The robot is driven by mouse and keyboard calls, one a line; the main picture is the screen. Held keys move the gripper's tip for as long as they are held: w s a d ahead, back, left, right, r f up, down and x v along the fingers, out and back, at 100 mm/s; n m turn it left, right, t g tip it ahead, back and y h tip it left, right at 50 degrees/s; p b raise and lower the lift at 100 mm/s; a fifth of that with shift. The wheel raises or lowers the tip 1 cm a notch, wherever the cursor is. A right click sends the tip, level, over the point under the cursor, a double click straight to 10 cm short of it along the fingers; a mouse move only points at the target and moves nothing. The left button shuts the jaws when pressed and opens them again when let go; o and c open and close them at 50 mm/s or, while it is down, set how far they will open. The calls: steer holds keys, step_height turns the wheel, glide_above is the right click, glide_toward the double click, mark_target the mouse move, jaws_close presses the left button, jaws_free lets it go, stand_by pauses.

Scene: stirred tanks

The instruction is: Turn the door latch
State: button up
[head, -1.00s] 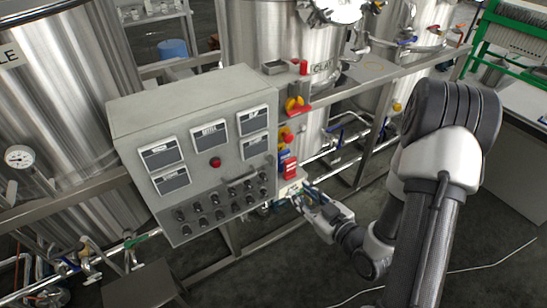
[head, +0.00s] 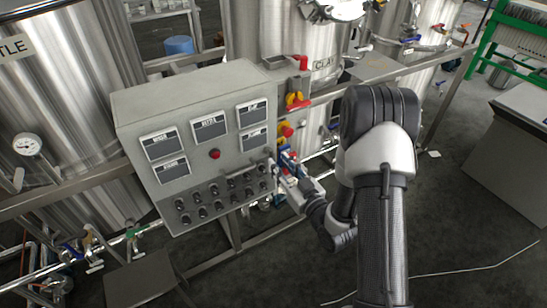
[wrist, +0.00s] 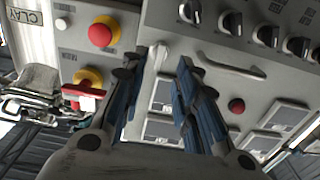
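A grey control box (head: 190,115) stands left of centre in the head view. In the wrist view its front panel is close and turned round, and a small pale upright lever (wrist: 160,60), which looks like the latch, sits on it. My gripper (wrist: 164,72) is open, with one dark-blue finger either side of the lever. I cannot tell whether either finger touches it. In the head view my gripper (head: 283,170) is at the box's right edge, partly hidden among the parts there.
A curved grey handle (wrist: 232,66) is beside the fingers, near black knobs (wrist: 232,22). A red button (wrist: 104,31) and a red-and-yellow switch (wrist: 88,82) are on the left. Steel tanks (head: 60,100) and a frame rail (head: 390,68) surround the box; open floor (head: 470,230) lies right.

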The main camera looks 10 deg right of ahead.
mark_target(272, 155)
steer(key=x, duration=0.5)
steer(key=shift+c, duration=0.5)
jaws_close()
